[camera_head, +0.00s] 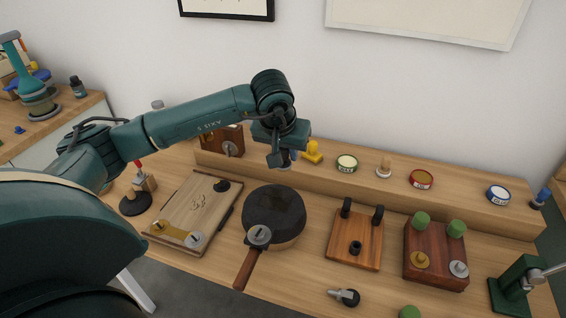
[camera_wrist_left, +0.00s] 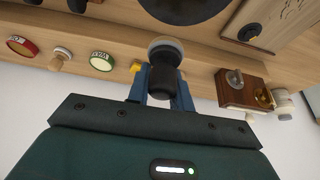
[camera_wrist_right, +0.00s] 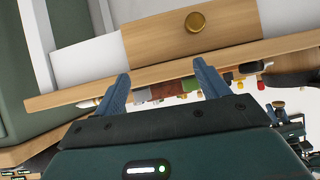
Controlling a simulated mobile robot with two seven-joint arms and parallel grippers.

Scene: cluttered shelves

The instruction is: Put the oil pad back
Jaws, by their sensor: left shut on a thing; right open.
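My left gripper (camera_head: 283,161) is shut on a small dark-handled thing with a pale round end, which looks like the oil pad (camera_wrist_left: 165,62). It holds it above the rear edge of the bench, near the raised wooden ledge (camera_head: 455,196). In the head view the gripper mostly hides it. A dark frying pan (camera_head: 273,212) with a wooden handle lies in front of and below the gripper. My right gripper (camera_wrist_right: 161,82) is open and empty in the right wrist view, and it is outside the head view.
A yellow object (camera_head: 312,152), a green-rimmed tin (camera_head: 347,163), a red tin (camera_head: 421,179) and a blue tin (camera_head: 498,195) stand along the ledge. A brown wooden block (camera_head: 226,143) is left of the gripper. Boards with knobs and a green lever device (camera_head: 515,284) occupy the front.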

